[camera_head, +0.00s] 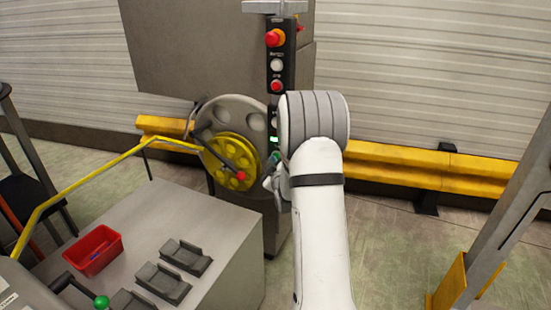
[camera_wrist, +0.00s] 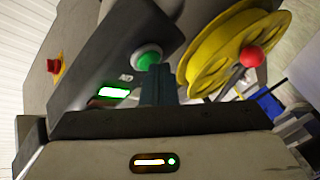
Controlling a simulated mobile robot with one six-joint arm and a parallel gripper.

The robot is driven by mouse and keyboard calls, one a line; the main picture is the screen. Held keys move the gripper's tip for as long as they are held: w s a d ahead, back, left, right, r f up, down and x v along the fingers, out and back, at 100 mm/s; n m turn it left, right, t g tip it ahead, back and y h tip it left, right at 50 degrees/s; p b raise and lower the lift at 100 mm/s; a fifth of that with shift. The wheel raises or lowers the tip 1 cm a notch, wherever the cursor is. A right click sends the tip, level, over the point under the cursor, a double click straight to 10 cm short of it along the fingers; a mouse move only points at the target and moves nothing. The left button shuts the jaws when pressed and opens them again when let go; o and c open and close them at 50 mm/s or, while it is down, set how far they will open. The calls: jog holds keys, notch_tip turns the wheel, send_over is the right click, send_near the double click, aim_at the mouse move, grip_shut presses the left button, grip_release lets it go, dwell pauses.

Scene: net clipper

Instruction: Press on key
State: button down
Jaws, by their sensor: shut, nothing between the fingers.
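The green round button (camera_wrist: 148,55) sits on a dark control panel (camera_wrist: 120,45) in the wrist view. A lit green-white display (camera_wrist: 113,92) is beside it on the panel. My gripper (camera_wrist: 153,72) is shut and empty, its fingertips just below the green button in the picture; I cannot tell whether they touch it. In the head view my gripper (camera_head: 277,158) is at the lower part of the upright black panel (camera_head: 290,55), mostly hidden by my wrist. The green button is not clearly visible there.
The panel carries a red emergency stop (camera_head: 274,38), a white button (camera_head: 277,65) and a red button (camera_head: 277,86). A yellow wheel (camera_head: 232,158) with a red knob stands left of my gripper. A red bin (camera_head: 93,250) is on the grey bench. A yellow barrier (camera_head: 430,168) runs behind.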

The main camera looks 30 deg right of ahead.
jog(key=shift+s+a+b, duration=0.45)
jog(key=shift+a, duration=0.1)
jog(key=s+a+b, duration=0.1)
jog(key=a, duration=0.1)
jog(key=s+a+b, duration=0.1)
jog(key=s+a, duration=0.1)
jog(key=shift+b, duration=0.3)
dwell(0.8)
